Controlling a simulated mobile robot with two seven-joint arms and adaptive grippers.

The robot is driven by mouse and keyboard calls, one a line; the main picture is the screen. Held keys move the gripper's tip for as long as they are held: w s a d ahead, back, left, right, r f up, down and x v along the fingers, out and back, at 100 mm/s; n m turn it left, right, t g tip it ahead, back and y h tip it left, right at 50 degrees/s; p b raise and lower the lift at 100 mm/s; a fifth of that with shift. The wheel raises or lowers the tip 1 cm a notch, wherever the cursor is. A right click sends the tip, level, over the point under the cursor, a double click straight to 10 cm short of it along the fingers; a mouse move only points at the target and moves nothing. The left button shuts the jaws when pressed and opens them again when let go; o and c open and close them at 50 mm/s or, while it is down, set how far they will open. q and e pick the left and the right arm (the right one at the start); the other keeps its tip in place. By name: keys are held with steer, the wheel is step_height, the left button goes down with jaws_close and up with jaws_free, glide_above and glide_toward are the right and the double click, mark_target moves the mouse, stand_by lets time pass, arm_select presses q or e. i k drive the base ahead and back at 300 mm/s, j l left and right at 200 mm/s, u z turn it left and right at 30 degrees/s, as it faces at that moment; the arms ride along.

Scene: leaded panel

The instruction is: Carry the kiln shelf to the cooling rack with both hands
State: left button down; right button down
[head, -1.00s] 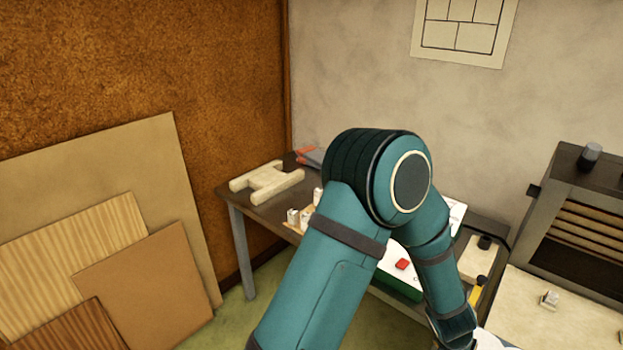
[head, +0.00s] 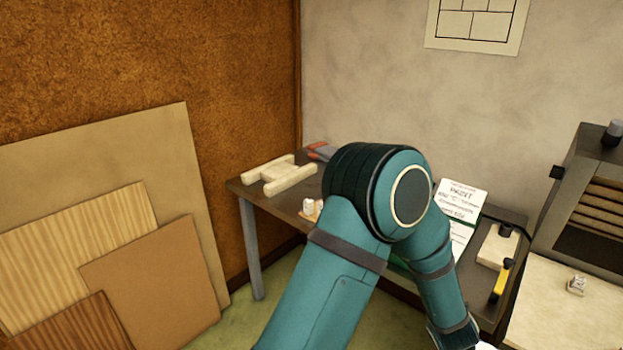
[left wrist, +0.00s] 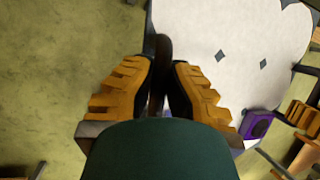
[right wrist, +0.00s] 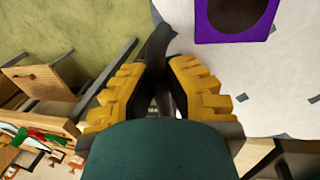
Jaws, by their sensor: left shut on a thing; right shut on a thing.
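The kiln shelf is a pale slab with dark diamond marks; it shows in the left wrist view (left wrist: 215,25) and the right wrist view (right wrist: 270,95). My left gripper (left wrist: 160,66) is shut on a dark bar, seemingly a handle, at the slab's edge. My right gripper (right wrist: 163,68) is shut on a similar dark bar at its edge. A purple square with a dark round centre (right wrist: 203,22) overlaps the slab. The head view shows neither gripper nor the held slab clearly. I cannot pick out the cooling rack with certainty; a cream H-shaped frame (head: 280,174) lies on the back table.
The dark table (head: 249,189) stands against the back wall with a white printed sign (head: 460,199). A kiln-like box with grooved walls (head: 606,205) is at right, beside a pale board (head: 545,320). Panels (head: 150,275) lean at left. Green floor (left wrist: 60,70) lies below.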

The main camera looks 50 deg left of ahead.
mark_target(280, 169)
steer(key=j+u, duration=0.25)
steer(key=j, duration=1.25)
steer(key=j+u, duration=0.25)
steer(key=j, duration=1.3)
